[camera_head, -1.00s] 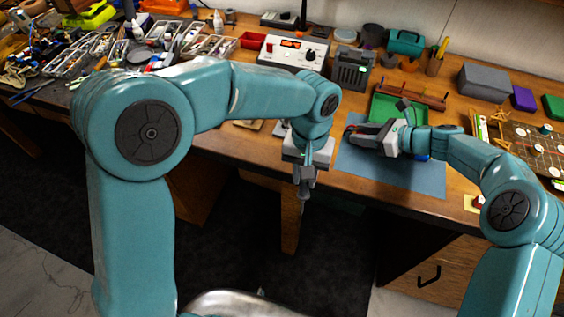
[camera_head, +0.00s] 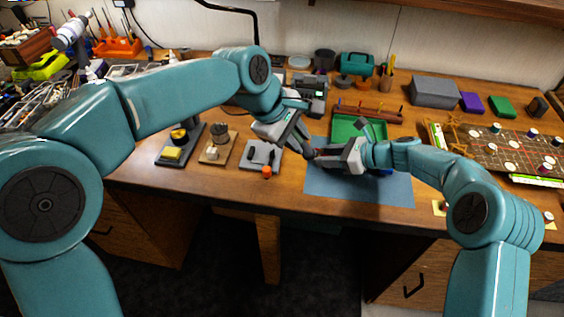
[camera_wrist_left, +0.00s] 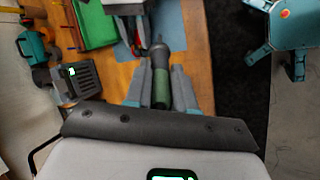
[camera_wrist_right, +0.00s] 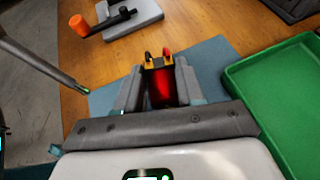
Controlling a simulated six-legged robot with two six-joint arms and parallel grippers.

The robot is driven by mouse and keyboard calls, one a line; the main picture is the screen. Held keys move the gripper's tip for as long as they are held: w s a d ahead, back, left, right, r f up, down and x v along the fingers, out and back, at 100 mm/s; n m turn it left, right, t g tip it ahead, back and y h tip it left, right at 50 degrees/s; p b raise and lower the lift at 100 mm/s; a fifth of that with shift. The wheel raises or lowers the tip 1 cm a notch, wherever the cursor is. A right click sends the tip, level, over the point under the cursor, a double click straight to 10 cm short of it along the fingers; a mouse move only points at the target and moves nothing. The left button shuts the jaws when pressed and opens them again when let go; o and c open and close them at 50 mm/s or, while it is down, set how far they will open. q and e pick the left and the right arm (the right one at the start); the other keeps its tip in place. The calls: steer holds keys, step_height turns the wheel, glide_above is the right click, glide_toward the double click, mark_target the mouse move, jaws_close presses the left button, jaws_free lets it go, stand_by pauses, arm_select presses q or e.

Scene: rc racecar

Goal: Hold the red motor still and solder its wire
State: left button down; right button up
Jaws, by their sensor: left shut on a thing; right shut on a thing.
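The red motor (camera_wrist_right: 161,88) is between the fingers of my right gripper (camera_wrist_right: 158,95), which is shut on it. Its yellow terminal end, with a red and a black wire loop (camera_wrist_right: 157,55), faces away from the wrist. In the head view my right gripper (camera_head: 328,156) is over the blue mat. My left gripper (camera_head: 306,142) is shut on the soldering iron, whose green and black handle (camera_wrist_left: 161,82) shows in the left wrist view. The iron's thin shaft (camera_wrist_right: 48,72) comes in from the left in the right wrist view, its tip apart from the motor.
A blue mat (camera_head: 350,192) lies under the grippers, with a green tray (camera_head: 345,128) behind it. A grey stand with an orange knob (camera_head: 267,172) stands left of the mat. A track board (camera_head: 510,155) lies at the right. The table's front edge is close below.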

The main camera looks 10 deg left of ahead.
arm_select(q)
steer(key=w+d+r+n+t+y, duration=0.1)
steer(key=w+r+n+t, duration=0.2)
steer(key=w+r+n, duration=0.2)
steer(key=shift+f, duration=2.75)
steer(key=shift+f, duration=1.15)
stand_by(1.5)
stand_by(0.7)
steer(key=v, duration=0.7)
stand_by(0.4)
steer(key=shift+r, duration=0.15)
